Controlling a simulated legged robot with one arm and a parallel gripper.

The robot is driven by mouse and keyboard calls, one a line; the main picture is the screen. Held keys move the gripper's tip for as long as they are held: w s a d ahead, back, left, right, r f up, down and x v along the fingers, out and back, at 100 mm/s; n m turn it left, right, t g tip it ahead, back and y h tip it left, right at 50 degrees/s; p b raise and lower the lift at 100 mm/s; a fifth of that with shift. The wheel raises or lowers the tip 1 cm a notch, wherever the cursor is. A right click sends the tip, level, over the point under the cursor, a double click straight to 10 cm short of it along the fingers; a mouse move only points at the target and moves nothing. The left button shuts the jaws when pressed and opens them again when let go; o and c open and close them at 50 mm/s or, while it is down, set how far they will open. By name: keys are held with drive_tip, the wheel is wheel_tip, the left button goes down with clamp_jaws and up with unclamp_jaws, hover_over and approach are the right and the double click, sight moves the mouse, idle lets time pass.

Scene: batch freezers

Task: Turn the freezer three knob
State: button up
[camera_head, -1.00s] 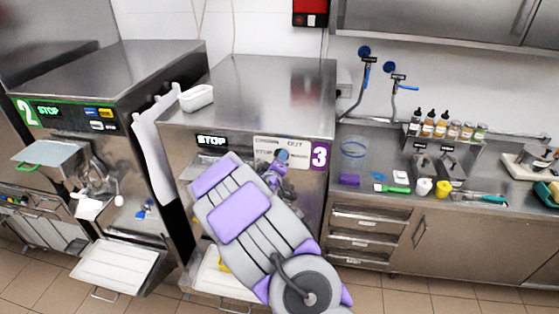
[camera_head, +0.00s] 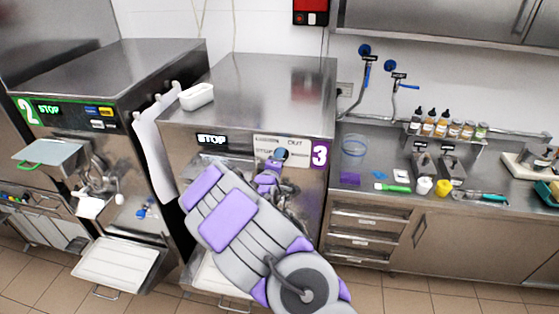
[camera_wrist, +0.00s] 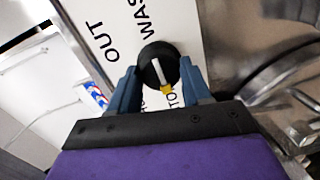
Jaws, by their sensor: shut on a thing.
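Freezer three (camera_head: 255,90) is the steel machine in the middle of the head view, marked with a purple 3 label (camera_head: 319,154). Its knob (camera_wrist: 159,66) is round and black with a white bar and a yellow tip, on a white panel with printed words such as OUT. In the wrist view the yellow tip points down towards my gripper. My gripper (camera_wrist: 158,82) has its two blue fingers on either side of the knob, shut on it. In the head view my gripper (camera_head: 276,160) is at the panel and partly covers the knob.
A white tub (camera_head: 196,97) stands on top of freezer three at its left edge. Freezer two (camera_head: 110,80) is at left, with a white tray (camera_head: 115,262) jutting out below. A counter (camera_head: 385,140) with bottles and small tools is at right.

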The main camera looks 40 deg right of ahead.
drive_tip(key=shift+f, duration=0.25)
drive_tip(key=o, duration=1)
drive_tip(key=shift+w+a, duration=0.15)
drive_tip(key=shift+o, duration=0.2)
drive_tip(key=shift+r, duration=0.15)
drive_tip(key=shift+a, duration=0.1)
drive_tip(key=f+b+v, duration=0.1)
drive_tip(key=b+v, duration=0.3)
drive_tip(key=v, duration=0.8)
drive_tip(key=shift+r+b, duration=0.35)
drive_tip(key=shift+r, duration=0.05)
drive_tip(key=shift+a+b, duration=0.2)
drive_tip(key=shift+b, duration=0.8)
